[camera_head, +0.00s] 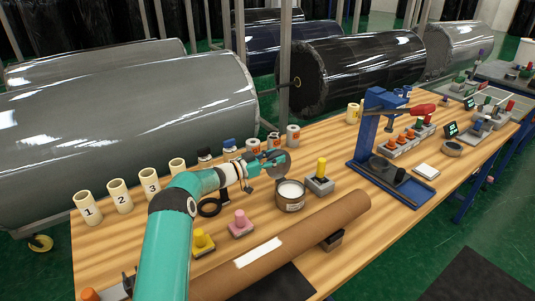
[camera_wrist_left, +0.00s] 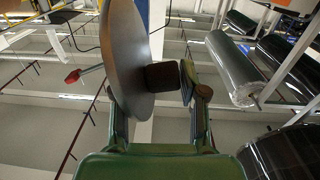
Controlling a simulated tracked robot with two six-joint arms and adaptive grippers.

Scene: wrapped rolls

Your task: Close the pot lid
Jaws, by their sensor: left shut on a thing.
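The pot (camera_head: 290,198) is a small round metal-coloured can on the wooden table, open at the top with white contents showing. My left gripper (camera_head: 268,165) is above the table, behind and slightly left of the pot. It is shut on the pot lid (camera_head: 278,163), a grey disc that is held tilted on edge, apart from the pot. In the left wrist view the lid (camera_wrist_left: 128,55) stands steeply, and its dark knob (camera_wrist_left: 162,77) is between the fingers. The fingers partly hide the lid in the head view. My right gripper is not in view.
A grey block with a yellow knob (camera_head: 320,178) stands close right of the pot. A long brown roll (camera_head: 285,245) lies in front. A blue press (camera_head: 372,150) stands right; numbered cups (camera_head: 120,195) line the back left.

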